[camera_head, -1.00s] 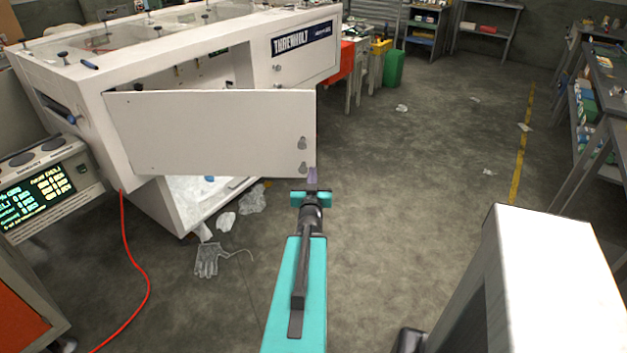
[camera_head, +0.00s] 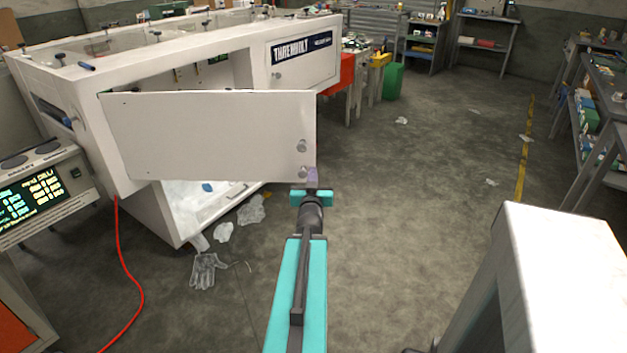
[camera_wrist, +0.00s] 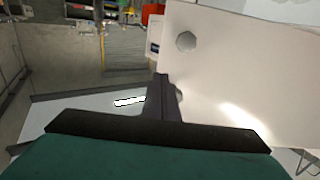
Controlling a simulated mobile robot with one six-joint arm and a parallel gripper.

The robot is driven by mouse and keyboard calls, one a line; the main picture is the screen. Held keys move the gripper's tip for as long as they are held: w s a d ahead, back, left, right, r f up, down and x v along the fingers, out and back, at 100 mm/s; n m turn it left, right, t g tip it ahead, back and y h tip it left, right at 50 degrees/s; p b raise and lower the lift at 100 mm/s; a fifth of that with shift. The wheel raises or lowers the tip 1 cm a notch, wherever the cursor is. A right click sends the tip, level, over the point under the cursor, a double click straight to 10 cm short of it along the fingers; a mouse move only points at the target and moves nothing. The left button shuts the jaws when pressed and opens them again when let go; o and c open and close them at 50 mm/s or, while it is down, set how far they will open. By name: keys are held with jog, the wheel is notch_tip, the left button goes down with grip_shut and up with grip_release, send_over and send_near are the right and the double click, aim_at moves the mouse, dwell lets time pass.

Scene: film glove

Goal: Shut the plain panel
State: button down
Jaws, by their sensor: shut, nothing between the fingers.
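The plain panel (camera_head: 205,135) is a white door hinged at its left edge on the white machine (camera_head: 85,130). It stands swung open towards me, with the opening showing behind and below it. Two round knobs sit near its right edge. My gripper (camera_head: 311,178) is shut and empty at the panel's lower right corner, by the lower knob; I cannot tell whether it touches. In the wrist view the panel (camera_wrist: 245,75) fills the right side, with one knob clear and another partly hidden behind my gripper (camera_wrist: 165,85).
A labelled panel (camera_head: 303,55) on the machine's right front is closed. A glove (camera_head: 206,271) and plastic scraps (camera_head: 251,210) lie on the floor below. A red hose (camera_head: 130,290) runs at left beside a control box (camera_head: 40,190). The floor to the right is open.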

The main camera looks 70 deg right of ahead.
aim_at(314, 155)
jog(key=shift+p+x, duration=0.8)
jog(key=shift+x, duration=3.6)
